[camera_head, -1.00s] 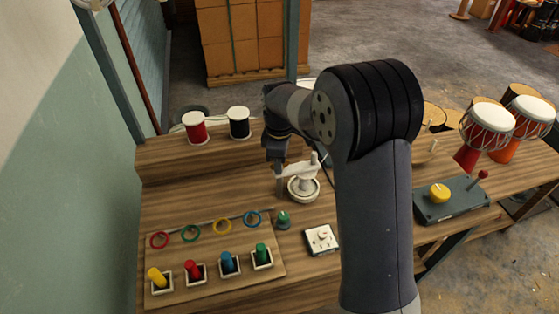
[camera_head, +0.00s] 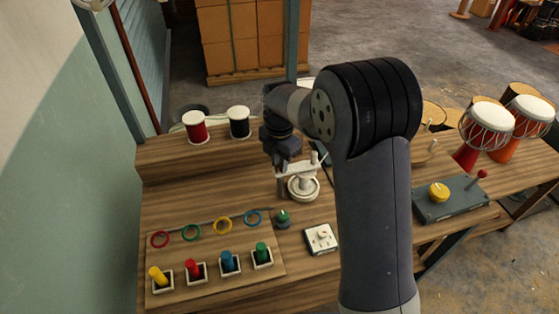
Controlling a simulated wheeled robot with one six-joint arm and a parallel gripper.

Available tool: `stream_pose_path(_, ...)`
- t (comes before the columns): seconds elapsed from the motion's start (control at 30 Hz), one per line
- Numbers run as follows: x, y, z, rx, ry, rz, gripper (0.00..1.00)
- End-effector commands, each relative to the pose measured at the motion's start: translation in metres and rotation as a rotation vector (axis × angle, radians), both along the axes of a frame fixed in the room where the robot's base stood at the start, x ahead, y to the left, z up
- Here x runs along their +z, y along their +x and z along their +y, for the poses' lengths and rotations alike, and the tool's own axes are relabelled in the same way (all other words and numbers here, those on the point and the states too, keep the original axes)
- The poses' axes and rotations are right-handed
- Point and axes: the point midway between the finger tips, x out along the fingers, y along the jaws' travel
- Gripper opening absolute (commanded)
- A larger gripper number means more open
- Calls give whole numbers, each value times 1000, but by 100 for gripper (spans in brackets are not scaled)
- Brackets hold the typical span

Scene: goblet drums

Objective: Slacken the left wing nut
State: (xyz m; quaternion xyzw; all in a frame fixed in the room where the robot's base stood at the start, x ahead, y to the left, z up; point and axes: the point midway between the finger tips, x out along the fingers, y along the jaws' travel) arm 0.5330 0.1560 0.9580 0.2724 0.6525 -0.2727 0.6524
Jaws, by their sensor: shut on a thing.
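A small off-white clamp-like fixture (camera_head: 302,187) stands on the wooden bench, with a round base, a crossbar and upright posts at its left and right ends. My dark gripper (camera_head: 285,158) points down over the top of its left post. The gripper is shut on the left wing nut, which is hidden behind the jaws. The right post (camera_head: 314,158) shows a small upright tip, clear of the gripper.
Red and black spools (camera_head: 195,127) stand on the raised back shelf. A green knob (camera_head: 283,218), a white switch plate (camera_head: 321,238) and a pegboard (camera_head: 205,283) with coloured pegs lie in front. A control box (camera_head: 452,203) and goblet drums (camera_head: 487,130) are at right.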

Motion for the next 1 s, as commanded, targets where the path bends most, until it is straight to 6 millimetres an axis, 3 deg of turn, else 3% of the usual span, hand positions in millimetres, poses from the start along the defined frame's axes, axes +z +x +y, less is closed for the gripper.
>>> stream_pose_path(0.5,1,0,0,398,0,-1,0)
stream_pose_path(1.0,1,0,0,514,1,-2,0)
